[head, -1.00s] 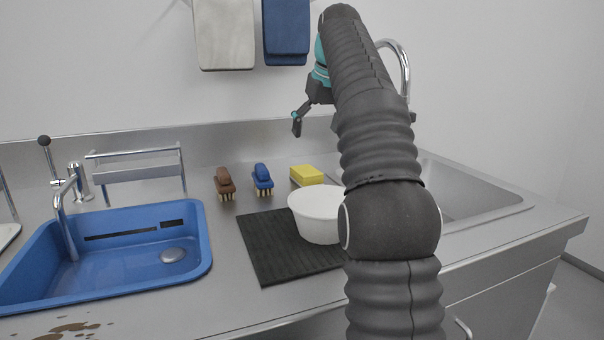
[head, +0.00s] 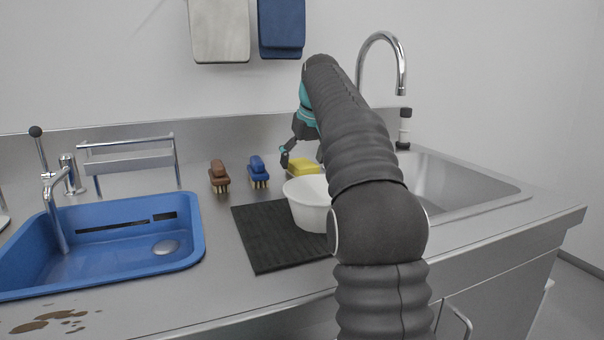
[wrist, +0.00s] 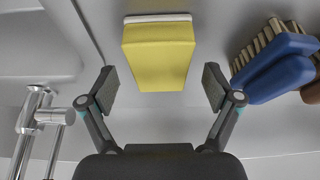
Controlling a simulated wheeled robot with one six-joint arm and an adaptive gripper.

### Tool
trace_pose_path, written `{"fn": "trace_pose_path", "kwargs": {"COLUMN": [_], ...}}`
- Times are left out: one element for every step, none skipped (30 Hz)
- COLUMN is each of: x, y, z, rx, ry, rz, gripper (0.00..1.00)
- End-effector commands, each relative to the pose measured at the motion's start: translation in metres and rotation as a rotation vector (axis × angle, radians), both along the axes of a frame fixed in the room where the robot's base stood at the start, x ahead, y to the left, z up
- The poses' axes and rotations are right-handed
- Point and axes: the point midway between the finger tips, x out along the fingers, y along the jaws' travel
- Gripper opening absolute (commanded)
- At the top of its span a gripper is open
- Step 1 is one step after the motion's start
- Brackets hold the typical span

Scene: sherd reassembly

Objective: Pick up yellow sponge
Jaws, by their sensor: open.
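The yellow sponge (head: 304,165) lies on the steel counter behind the white bowl, with part of it hidden by my arm in the head view. In the wrist view the sponge (wrist: 158,55) has a pale layer along its upper edge and sits ahead of and between the fingertips. My gripper (wrist: 160,90) is open and empty, with one finger to each side of the sponge's line. In the head view one finger of my gripper (head: 285,157) shows at the sponge's left side; whether it touches is unclear.
A blue brush (head: 258,171) stands close left of the sponge, a brown brush (head: 218,176) beyond it. The white bowl (head: 308,203) sits on a black mat (head: 262,238) in front. A steel sink (head: 470,200) with a tall tap (head: 402,70) lies right, a blue basin (head: 190,235) left.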

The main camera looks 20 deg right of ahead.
Motion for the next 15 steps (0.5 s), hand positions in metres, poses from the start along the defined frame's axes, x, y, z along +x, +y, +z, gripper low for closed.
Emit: {"fn": "trace_pose_path", "kwargs": {"x": [0.002, 0.0031, 0.0043, 0.0048, 0.005, 0.005, 0.005, 0.005, 0.005, 0.0049, 0.0049, 0.0049, 0.0049, 0.0049, 0.0048], "y": [0.0003, 0.0004, 0.0004, 0.0004, 0.0004, 0.0004, 0.0004, 0.0004, 0.0004, 0.0004, 0.0004, 0.0004, 0.0004, 0.0004, 0.0004], "z": [-0.0086, -0.0107, -0.0127, -0.0134, -0.0137, -0.0135, -0.0132, -0.0131, -0.0131, -0.013, -0.013, -0.013, -0.0129, -0.0129, -0.0128], "rx": [0.0, 0.0, 0.0, 0.0, 0.0, 0.0, 0.0, 0.0, 0.0, 0.0, 0.0, 0.0, 0.0, 0.0, 0.0], "ry": [0.002, 0.001, 0.0, -0.001, -0.001, -0.001, -0.001, -0.001, -0.001, -0.001, -0.001, -0.001, -0.001, -0.001, -0.001], "rz": [0.0, 0.0, 0.0, 0.0, 0.0, 0.0, 0.0, 0.0, 0.0, 0.0, 0.0, 0.0, 0.0, 0.0, 0.0], "gripper": [0.9, 0.9, 0.9, 0.9, 0.9, 0.9, 0.9, 0.9, 0.9, 0.9, 0.82, 0.72, 0.65, 0.57, 0.47]}}
